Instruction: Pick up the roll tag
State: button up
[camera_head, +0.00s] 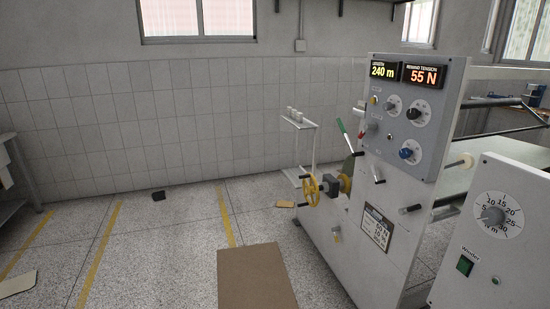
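I cannot tell for sure which thing is the roll tag. A small flat tan piece (285,204) lies on the floor left of the machine's foot. A larger pale flat piece (17,284) lies on the floor at the lower left, partly cut off by the frame edge. A label plate with printed figures (378,228) is on the machine's lower front. My gripper is not in view.
The white machine (345,262) with dials, levers and a yellow handwheel (310,189) fills the right. A winder box (490,240) stands nearer. A brown board (257,277) and small black object (158,196) lie on the speckled floor. Floor at left is mostly clear.

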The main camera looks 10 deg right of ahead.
aim_at(362, 105)
jog(key=i+z, duration=0.2)
jog(key=i, duration=0.25)
jog(key=i+j+z, duration=0.2)
jog(key=i, duration=0.2)
jog(key=i+j+z, duration=0.2)
jog(key=i, duration=0.25)
jog(key=j+z, duration=0.15)
jog(key=z, duration=0.3)
jog(key=j+z, duration=0.15)
jog(key=z, duration=0.3)
jog(key=j+z, duration=0.25)
jog(key=j, duration=0.2)
jog(key=k+j+z, duration=0.2)
jog(key=j, duration=0.25)
jog(key=j+z, duration=0.25)
jog(key=j, duration=0.2)
jog(key=k+j+z, duration=0.2)
jog(key=j, duration=0.2)
jog(key=k+j, duration=0.2)
jog(key=j, duration=0.2)
jog(key=k+j, duration=0.15)
jog(key=j, duration=0.25)
